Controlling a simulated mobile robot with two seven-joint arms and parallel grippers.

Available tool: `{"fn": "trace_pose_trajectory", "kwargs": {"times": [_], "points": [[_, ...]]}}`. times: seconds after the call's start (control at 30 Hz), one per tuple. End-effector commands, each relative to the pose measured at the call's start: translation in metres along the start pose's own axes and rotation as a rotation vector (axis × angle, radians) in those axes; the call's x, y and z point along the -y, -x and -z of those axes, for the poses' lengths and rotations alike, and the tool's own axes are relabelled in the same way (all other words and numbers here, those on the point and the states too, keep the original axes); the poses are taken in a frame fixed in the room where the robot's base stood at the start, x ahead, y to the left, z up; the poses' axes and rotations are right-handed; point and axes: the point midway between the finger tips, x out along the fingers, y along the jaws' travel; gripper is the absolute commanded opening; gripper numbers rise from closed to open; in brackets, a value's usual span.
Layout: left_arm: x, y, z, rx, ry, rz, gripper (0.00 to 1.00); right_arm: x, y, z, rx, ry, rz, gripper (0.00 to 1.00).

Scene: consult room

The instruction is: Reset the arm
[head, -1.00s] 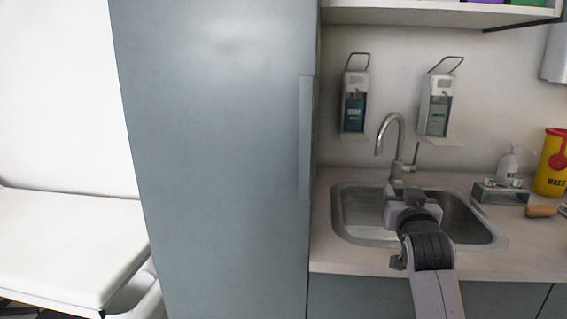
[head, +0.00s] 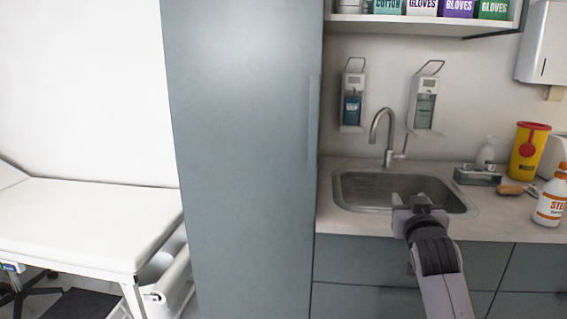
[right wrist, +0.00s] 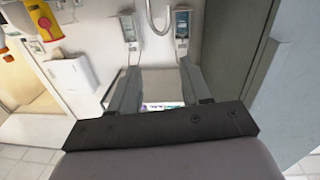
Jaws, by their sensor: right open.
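My right arm (head: 442,275) reaches in from the bottom of the head view. Its gripper (head: 411,200) is in front of the sink (head: 350,190) and covers part of the basin's near edge. In the right wrist view the two fingers (right wrist: 155,88) stand apart with nothing between them, so the gripper is open and empty. That view looks upside down, with the dispensers and faucet at its top. My left gripper is not in view.
A tall grey cabinet (head: 245,160) stands left of the sink. A faucet (head: 385,135) rises behind the basin. A yellow bin (head: 527,155), a brush (head: 509,190) and a white bottle (head: 551,200) stand or lie on the counter at right. A white couch (head: 90,220) is at left.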

Motion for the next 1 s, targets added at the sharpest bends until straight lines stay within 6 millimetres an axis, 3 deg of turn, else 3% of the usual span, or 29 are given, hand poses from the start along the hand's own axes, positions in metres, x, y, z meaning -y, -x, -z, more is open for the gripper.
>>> {"fn": "trace_pose_trajectory", "kwargs": {"times": [0.2,0.47,0.6,0.8,1.0], "points": [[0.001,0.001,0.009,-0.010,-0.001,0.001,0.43,-0.062,-0.022,-0.049,0.090,0.226,-0.070,0.48],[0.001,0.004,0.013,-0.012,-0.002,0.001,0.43,-0.155,-0.033,-0.096,0.205,0.466,-0.166,0.48],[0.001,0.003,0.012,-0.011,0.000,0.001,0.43,-0.122,-0.038,-0.086,0.113,0.376,-0.035,0.48],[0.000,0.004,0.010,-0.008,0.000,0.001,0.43,-0.092,-0.038,-0.061,-0.037,0.241,0.101,0.48],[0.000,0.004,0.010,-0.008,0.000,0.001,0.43,-0.058,0.007,-0.143,0.066,0.241,0.176,0.48]]}}
